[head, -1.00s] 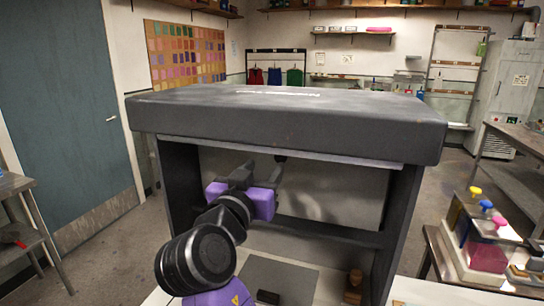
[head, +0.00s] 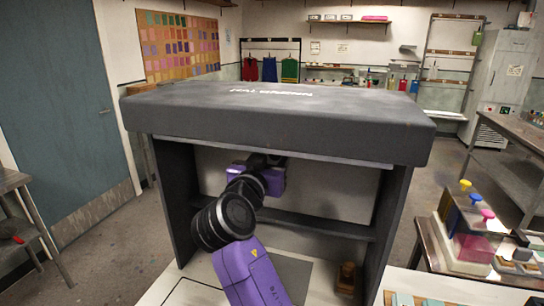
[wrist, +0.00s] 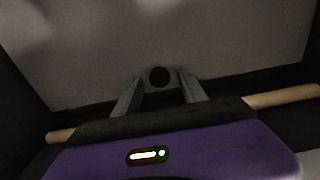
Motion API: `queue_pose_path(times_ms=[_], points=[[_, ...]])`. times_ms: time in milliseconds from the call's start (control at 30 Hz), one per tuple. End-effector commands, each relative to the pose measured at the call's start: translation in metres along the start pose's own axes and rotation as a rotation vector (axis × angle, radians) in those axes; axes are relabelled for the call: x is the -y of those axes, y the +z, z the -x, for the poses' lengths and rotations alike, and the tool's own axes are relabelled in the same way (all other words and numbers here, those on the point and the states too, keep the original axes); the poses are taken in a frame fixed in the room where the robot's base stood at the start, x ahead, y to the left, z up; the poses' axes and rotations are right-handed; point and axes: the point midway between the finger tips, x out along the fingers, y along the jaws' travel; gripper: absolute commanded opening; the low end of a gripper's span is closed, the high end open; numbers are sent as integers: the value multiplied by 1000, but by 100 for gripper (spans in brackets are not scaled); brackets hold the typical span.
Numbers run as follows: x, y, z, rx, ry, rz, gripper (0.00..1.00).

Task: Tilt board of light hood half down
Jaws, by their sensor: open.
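The light hood (head: 280,115) is a dark grey box with an open front, facing me. Inside it a pale grey board (head: 325,185) shows behind the opening. In the wrist view the board (wrist: 160,35) fills the upper part, with a dark round knob or hole (wrist: 160,77) near its lower edge. My gripper (wrist: 161,82) is inside the hood, its fingers open on either side of the dark round spot; I cannot tell whether they touch it. In the head view the purple gripper body (head: 268,182) shows under the hood's top, and its fingers are hidden.
The hood's side walls (head: 388,220) and a dark crossbar (head: 320,224) bound the space around my arm. A wooden block (head: 347,277) stands at the lower right inside. A pale wooden rod (wrist: 280,97) crosses the wrist view.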

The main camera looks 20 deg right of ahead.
Motion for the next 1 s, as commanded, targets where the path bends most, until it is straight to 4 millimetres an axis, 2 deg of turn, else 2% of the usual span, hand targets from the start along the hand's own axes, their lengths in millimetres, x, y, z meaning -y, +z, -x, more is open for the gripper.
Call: queue_pose_path(times_ms=[67, 300, 333, 1000], points=[[0, 0, 0, 0, 0, 0, 49], [0, 0, 0, 0, 0, 0, 2], [0, 0, 0, 0, 0, 0, 0], [0, 0, 0, -1, 0, 0, 0]])
